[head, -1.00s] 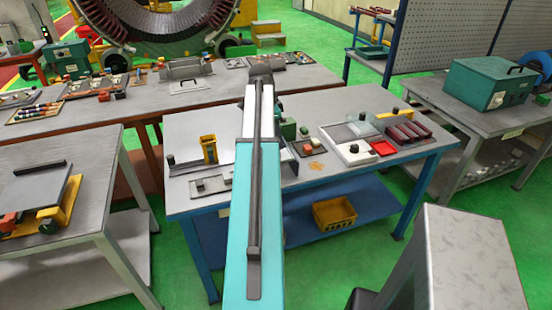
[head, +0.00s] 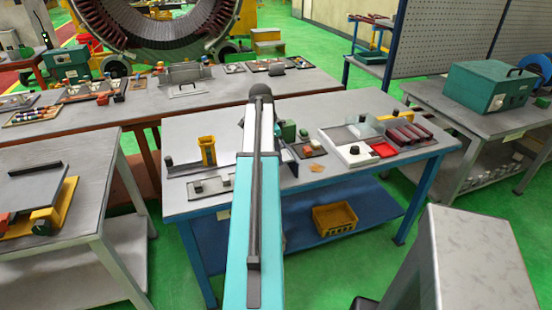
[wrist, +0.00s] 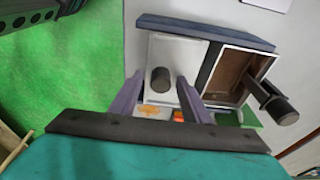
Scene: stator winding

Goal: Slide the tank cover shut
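In the wrist view, the tank is a low box with an open brown inside (wrist: 232,72) on the right. Its white cover (wrist: 183,52) lies to the left, with an upright dark round knob (wrist: 160,80). My gripper (wrist: 160,84) is open. Its two purple-grey fingers stand either side of the knob, with a visible gap on each side. I cannot tell the fingers' height against the knob. In the head view my own arm hides the gripper, and I cannot tell the tank for sure.
A second dark knob (wrist: 284,111) sticks out at the tank's right. A blue-grey bar (wrist: 205,30) runs along its far side. In the head view, a yellow holder (head: 208,151) and a white tray with a red part (head: 382,149) stand on the blue-legged table (head: 290,185).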

